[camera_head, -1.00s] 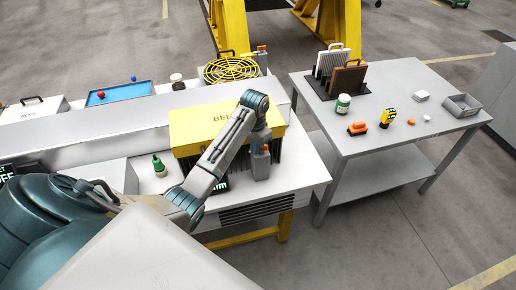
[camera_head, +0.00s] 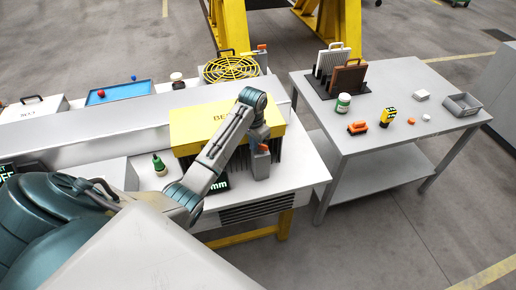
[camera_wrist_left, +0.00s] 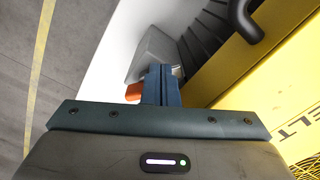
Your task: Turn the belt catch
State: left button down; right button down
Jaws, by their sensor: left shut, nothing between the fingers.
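The yellow belt cover (camera_head: 200,122), lettered "BEL…", sits on the white bench over dark ribbed sides. At its front right corner stands a grey catch block (camera_head: 260,165) with a small orange lever (camera_head: 263,148). My left gripper (camera_head: 260,138) points down just above this block, partly hidden by my wrist. In the left wrist view my shut, empty fingers (camera_wrist_left: 161,85) are in front of the grey block (camera_wrist_left: 155,52). The orange lever (camera_wrist_left: 133,92) shows just left of the fingers; whether they touch it I cannot tell. My right gripper is not in view.
A green bottle (camera_head: 159,165) stands on the bench left of my forearm. A round yellow guard (camera_head: 231,69) and another orange-topped grey block (camera_head: 262,60) are behind the cover. A grey side table (camera_head: 380,135) with several small items stands to the right, across a gap.

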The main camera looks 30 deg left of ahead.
pick_arm(q)
jog(key=shift+w+a, duration=0.4)
jog(key=shift+w, duration=0.1)
dwell(0.6)
jog(key=shift+w+a, duration=0.1)
jog(key=shift+w, duration=0.3)
dwell(0.4)
jog(key=shift+s+a, duration=0.1)
jog(key=shift+s, duration=0.05)
jog(key=shift+s+a+r, duration=0.45)
jog(key=shift+s+r, duration=0.05)
jog(key=shift+s, duration=0.25)
